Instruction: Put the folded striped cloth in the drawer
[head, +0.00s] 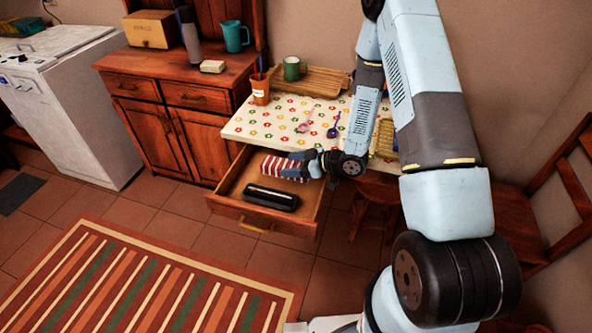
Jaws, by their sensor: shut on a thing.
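The folded striped cloth (277,167), red and white, is at my gripper's tip, above the back part of the open drawer (225,200). My gripper (298,166) is shut on the cloth's right end and comes in from the right. Part of the cloth is hidden behind the gripper. I cannot tell whether the cloth touches the drawer floor. The drawer is pulled out from under the table with the flowered top (240,130). A black case (271,198) lies in the front part of the drawer.
A wooden stool (378,205) stands right of the drawer. A striped rug (140,285) lies on the floor in front.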

